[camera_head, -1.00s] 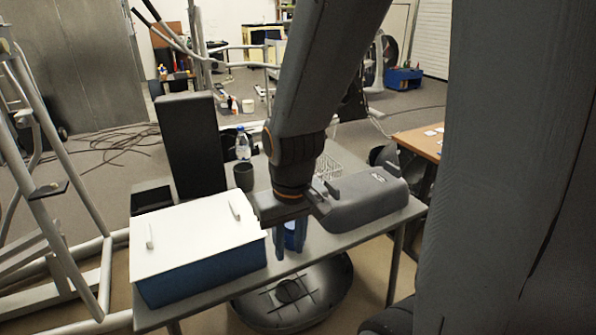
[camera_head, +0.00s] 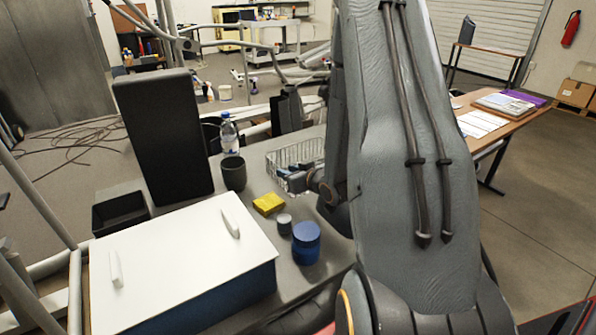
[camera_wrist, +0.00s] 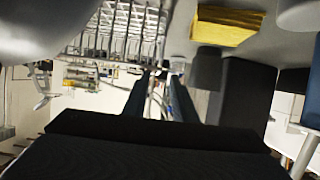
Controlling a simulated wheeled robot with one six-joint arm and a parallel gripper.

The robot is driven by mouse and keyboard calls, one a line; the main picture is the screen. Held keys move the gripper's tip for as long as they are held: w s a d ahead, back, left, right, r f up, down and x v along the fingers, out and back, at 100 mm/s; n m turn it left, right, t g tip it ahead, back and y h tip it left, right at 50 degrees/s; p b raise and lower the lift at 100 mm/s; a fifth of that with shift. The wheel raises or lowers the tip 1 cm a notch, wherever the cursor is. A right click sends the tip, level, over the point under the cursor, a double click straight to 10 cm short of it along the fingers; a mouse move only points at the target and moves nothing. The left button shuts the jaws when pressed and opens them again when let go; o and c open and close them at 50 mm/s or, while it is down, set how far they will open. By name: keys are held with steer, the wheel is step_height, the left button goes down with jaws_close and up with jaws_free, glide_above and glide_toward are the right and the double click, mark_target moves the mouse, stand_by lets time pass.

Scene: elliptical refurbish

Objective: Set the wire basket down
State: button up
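The wire basket (camera_head: 290,160) is a white wire-mesh basket near the far right edge of the grey table (camera_head: 180,196). Its base looks to be at table level. My gripper (camera_head: 292,178) is at the basket's near right side, partly hidden by my arm. In the wrist view the basket (camera_wrist: 122,28) fills the upper left, just beyond the fingertips. The two dark fingers of my gripper (camera_wrist: 160,76) stand apart with a gap between them. I cannot tell whether they touch the basket's wires.
A yellow sponge (camera_head: 269,203), a small grey-capped jar (camera_head: 284,224) and a blue jar (camera_head: 306,243) stand near my arm. A dark cup (camera_head: 233,173), water bottle (camera_head: 229,135) and tall black box (camera_head: 165,135) stand left. A white-lidded blue bin (camera_head: 185,255) fills the front left.

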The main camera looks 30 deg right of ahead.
mark_target(277, 168)
steer(key=shift+w+d+f, duration=0.35)
steer(key=shift+w+d, duration=0.1)
steer(key=shift+w, duration=0.05)
steer(key=x, duration=0.2)
steer(key=p+x, duration=0.1)
steer(key=x, duration=0.4)
steer(key=shift+w+a, duration=0.25)
steer(key=shift+a, duration=0.15)
steer(key=shift+c, duration=0.4)
jaws_close()
steer(key=shift+r, duration=0.1)
